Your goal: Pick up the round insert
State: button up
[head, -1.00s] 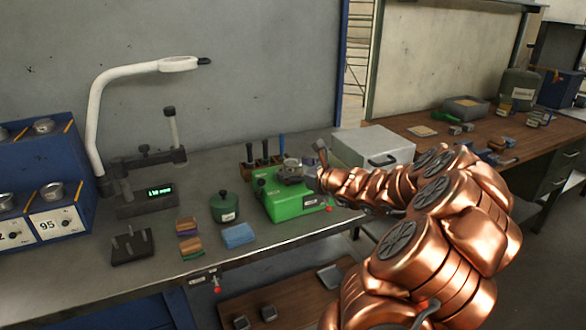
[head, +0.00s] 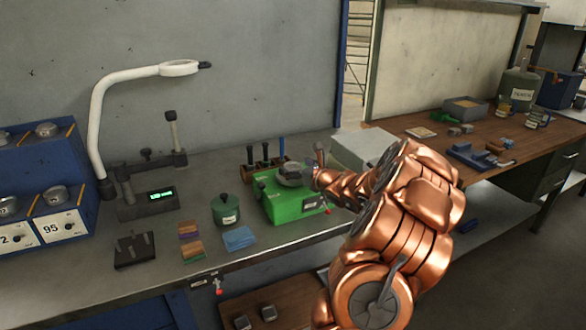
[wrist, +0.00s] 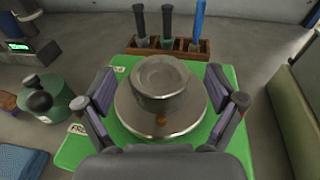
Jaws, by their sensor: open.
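The round insert (wrist: 160,77) is a grey metal disc-like piece with a shallow recess in its top. In the wrist view it sits on a wider round metal plate (wrist: 186,122) on the green machine (wrist: 78,146). The green machine (head: 296,208) stands on the grey bench in the head view. My gripper (wrist: 160,105) is open, with one finger on each side of the plate and the insert between them in the picture. No contact with the insert shows. In the head view my gripper is small and partly merges with the plate.
A wooden rack of tools (wrist: 169,46) stands just behind the machine. A green lidded pot (head: 225,209), a blue cloth (head: 239,238) and a stack of coloured pads (head: 190,240) lie to its left. A grey case (head: 360,149) stands to the right. A white lamp arm (head: 96,120) rises at left.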

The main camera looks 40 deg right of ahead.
jog(key=shift+w, duration=0.15)
jog(key=shift+c, duration=0.4)
grip_shut()
dwell(0.4)
